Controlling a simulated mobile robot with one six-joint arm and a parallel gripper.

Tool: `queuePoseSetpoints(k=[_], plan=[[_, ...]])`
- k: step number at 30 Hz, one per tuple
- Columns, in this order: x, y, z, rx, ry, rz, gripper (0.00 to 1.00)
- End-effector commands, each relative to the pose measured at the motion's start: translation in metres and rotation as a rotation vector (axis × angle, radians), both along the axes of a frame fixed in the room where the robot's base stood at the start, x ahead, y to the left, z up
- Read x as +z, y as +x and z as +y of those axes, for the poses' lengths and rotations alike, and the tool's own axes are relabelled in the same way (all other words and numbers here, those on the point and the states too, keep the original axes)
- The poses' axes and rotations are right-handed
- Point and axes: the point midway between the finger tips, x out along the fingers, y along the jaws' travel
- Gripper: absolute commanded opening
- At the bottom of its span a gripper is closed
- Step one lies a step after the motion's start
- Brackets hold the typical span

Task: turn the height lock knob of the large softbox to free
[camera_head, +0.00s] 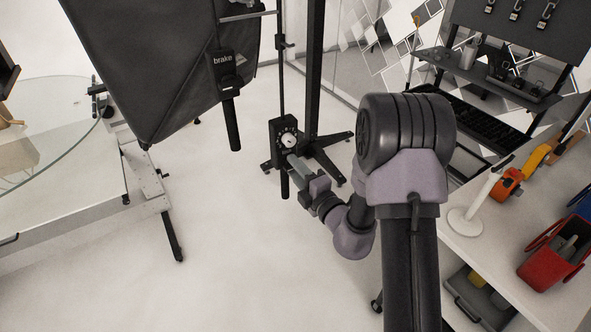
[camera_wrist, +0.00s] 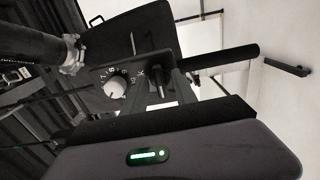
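The large softbox (camera_head: 165,60) is a big black panel at the upper left of the head view. A black control box (camera_head: 277,127) with a white dial (camera_head: 288,140) sits on the stand's thin pole. In the wrist view the white dial (camera_wrist: 115,87) has numbers around it, and a black knob (camera_wrist: 158,88) sits to its right. My gripper (camera_head: 292,160) reaches the box from the lower right. In the wrist view its fingers (camera_wrist: 160,92) stand apart on either side of the black knob. Contact with the knob cannot be told. The knob's lock marking is unreadable.
A black handle marked brake (camera_head: 228,85) hangs by the softbox. A glass-topped table (camera_head: 60,165) stands at left. At right a white bench (camera_head: 500,235) holds a red bin (camera_head: 555,255) and tools. The floor (camera_head: 240,240) between is clear.

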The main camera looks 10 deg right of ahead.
Motion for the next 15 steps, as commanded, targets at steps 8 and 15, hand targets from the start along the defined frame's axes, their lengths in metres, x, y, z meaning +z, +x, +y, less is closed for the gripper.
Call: queuePoseSetpoints(k=[8,15], plan=[[-0.0002,-0.0004,-0.0001,0.000,0.000,0.000,0.08],[-0.0002,-0.0005,-0.0002,0.000,-0.005,-0.002,0.00]])
